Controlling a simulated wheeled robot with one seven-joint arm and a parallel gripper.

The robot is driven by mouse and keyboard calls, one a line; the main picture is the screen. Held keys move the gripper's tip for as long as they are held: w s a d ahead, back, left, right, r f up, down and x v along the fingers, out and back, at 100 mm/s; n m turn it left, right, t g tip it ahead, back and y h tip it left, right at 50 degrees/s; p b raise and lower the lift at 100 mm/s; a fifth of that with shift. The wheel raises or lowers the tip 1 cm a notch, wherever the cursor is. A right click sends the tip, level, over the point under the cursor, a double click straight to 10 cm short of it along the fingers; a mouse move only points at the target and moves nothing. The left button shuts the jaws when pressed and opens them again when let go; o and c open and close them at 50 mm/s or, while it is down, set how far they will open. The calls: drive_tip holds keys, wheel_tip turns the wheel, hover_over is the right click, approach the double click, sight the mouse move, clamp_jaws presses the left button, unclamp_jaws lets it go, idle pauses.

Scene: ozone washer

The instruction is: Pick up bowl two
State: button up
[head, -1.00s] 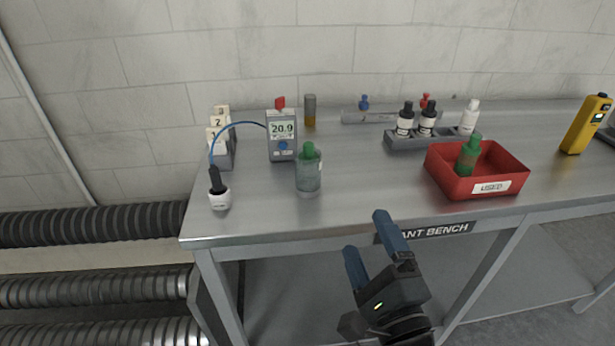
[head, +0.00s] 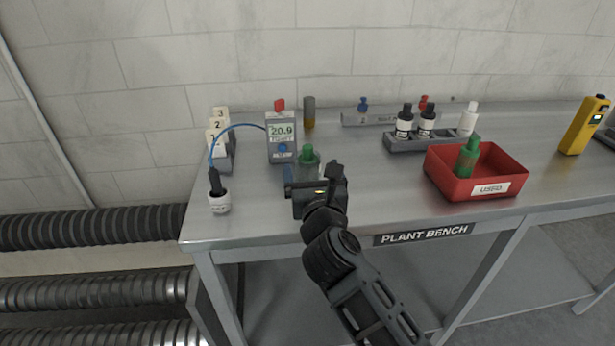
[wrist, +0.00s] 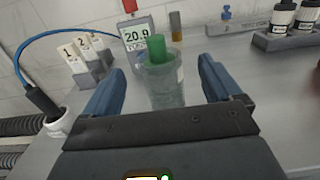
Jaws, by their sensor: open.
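I see no bowl marked two in these views. A number 2 shows on a pale tag (head: 217,125) in a stepped rack at the bench's left end; it also shows in the wrist view (wrist: 84,44). A clear bottle with a green cap (head: 308,155) stands upright on the bench. In the wrist view the bottle (wrist: 165,82) appears between my two blue fingers, with space on both sides. My gripper (wrist: 161,60) is open and empty. In the head view my gripper's body hides the bottle's lower part.
Behind the bottle stands a grey meter reading 20.9 (head: 282,140), its blue cable running to a white-based probe (head: 219,201). On the right are a bottle rack (head: 440,141), a red tray (head: 508,170) with a green-capped bottle, and a yellow device (head: 585,125).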

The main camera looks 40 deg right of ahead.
sight(309, 165)
drive_tip(key=x, duration=0.4)
drive_tip(key=shift+w+f, duration=0.15)
drive_tip(key=shift+f, duration=0.05)
drive_tip(key=c, duration=1.6)
drive_tip(key=shift+c, duration=0.2)
drive_tip(key=shift+r, duration=0.15)
